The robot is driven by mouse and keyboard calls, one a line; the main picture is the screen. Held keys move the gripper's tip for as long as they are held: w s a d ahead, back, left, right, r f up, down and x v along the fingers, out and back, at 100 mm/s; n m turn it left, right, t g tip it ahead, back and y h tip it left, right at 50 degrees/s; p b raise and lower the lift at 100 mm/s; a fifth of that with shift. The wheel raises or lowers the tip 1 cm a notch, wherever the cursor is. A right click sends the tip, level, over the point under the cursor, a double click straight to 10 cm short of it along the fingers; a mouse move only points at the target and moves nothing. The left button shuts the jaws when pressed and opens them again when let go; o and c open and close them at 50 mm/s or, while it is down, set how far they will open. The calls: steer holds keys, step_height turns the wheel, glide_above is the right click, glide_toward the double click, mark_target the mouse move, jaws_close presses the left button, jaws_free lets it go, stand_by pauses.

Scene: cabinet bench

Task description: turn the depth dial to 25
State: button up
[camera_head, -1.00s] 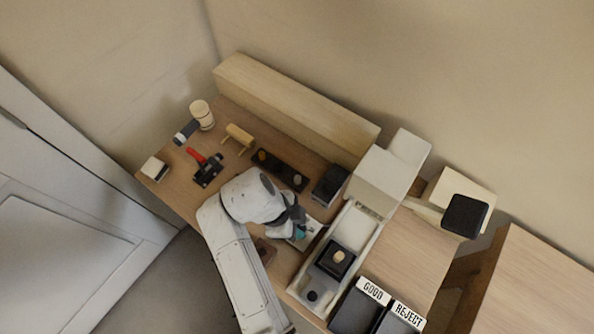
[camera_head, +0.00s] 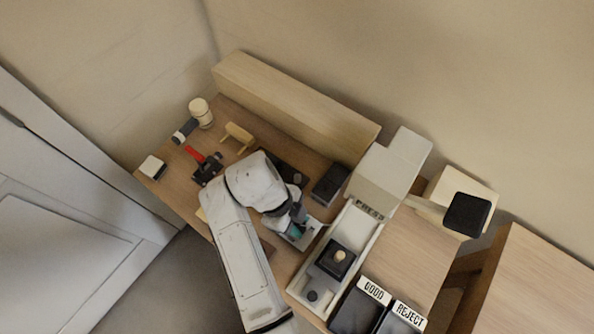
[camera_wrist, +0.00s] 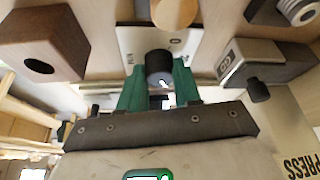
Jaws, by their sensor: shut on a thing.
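The depth dial (camera_wrist: 158,64) is a black round knob with a light mark, in the upper middle of the wrist view. It sits on a white plate (camera_wrist: 190,42) with small printed marks, which are too small to read fully. My gripper (camera_wrist: 158,82) has green fingers, one on each side of the dial, and is shut on it. In the head view my gripper (camera_head: 294,231) is at the white plate (camera_head: 312,230), left of the press (camera_head: 374,177). The dial itself is hidden there by my gripper, and I cannot read its setting.
In the wrist view a brown block with a hole (camera_wrist: 40,42) is at left and a grey box with a black knob (camera_wrist: 250,68) at right, close to my fingers. Two dark bins (camera_head: 355,311) labelled GOOD and REJECT stand at the front right. A red-handled tool (camera_head: 207,166) lies at left.

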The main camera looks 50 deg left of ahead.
steer(key=o, duration=1.1)
steer(key=shift+c, duration=0.2)
steer(key=shift+r, duration=0.1)
steer(key=p+v, duration=0.5)
steer(key=v, duration=0.5)
steer(key=shift+a+r, duration=0.15)
steer(key=shift+r, duration=0.1)
